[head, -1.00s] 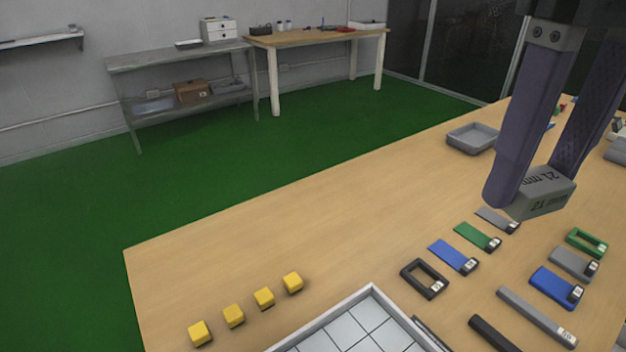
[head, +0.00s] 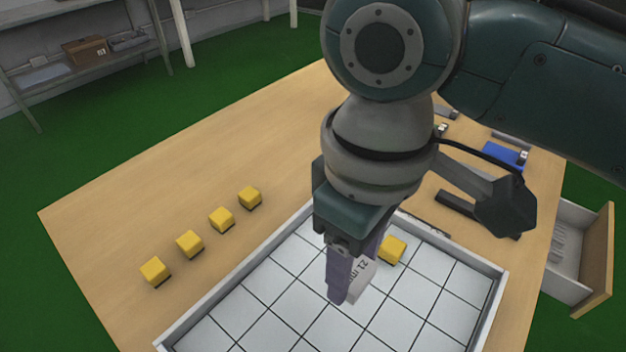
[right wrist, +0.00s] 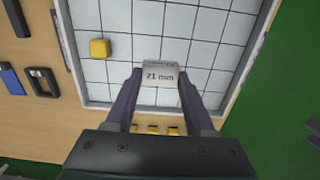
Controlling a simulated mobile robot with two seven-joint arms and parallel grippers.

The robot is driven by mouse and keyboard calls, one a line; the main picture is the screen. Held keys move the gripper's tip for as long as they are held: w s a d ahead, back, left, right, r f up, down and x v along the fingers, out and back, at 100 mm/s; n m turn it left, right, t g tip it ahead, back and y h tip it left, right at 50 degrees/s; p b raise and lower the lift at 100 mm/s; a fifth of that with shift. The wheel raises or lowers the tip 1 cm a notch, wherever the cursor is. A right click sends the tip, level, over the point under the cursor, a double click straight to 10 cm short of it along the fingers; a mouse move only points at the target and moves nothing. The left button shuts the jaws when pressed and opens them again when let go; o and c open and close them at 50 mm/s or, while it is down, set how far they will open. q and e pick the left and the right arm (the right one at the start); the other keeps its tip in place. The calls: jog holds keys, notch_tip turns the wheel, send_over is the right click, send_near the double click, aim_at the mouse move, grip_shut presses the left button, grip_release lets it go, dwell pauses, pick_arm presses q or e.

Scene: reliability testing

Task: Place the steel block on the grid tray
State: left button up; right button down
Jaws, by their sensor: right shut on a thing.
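The steel block (head: 361,280) is a light grey block marked 21 mm. My right gripper (head: 350,290) is shut on it and holds it over the grid tray (head: 262,268). In the right wrist view the block (right wrist: 160,77) sits between the two fingertips of my right gripper (right wrist: 160,88), above the tray (right wrist: 190,52). The tray is white with dark grid lines and a raised rim. I cannot tell the block's exact height above it. My left gripper is not in view.
A yellow cube (head: 392,250) is in the tray near its far side. Several yellow cubes (head: 221,219) stand in a row left of the tray. Blue and black pieces lie beyond it. An open drawer (head: 580,255) juts out at the right.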

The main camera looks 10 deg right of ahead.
aim_at(344, 314)
notch_tip(344, 314, down, 9)
jog(key=shift+r+b, duration=0.15)
jog(key=shift+b, duration=1)
jog(key=shift+c, duration=1.3)
grip_release()
notch_tip(344, 314, up, 12)
jog(key=p, duration=0.4)
jog(key=s+a+f+y, duration=0.1)
jog(key=s+a+y, duration=0.1)
jog(key=s+a, duration=0.15)
jog(key=s+d+m+t+h, duration=0.1)
jog(key=s+d+m+t, duration=0.2)
jog(key=s+d+m, duration=0.2)
jog(key=s+d, duration=0.3)
jog(key=d, duration=0.4)
jog(key=shift+s+d+m+t+h, duration=0.3)
jog(key=shift+s+d+h, duration=0.05)
jog(key=shift+d+h, duration=0.05)
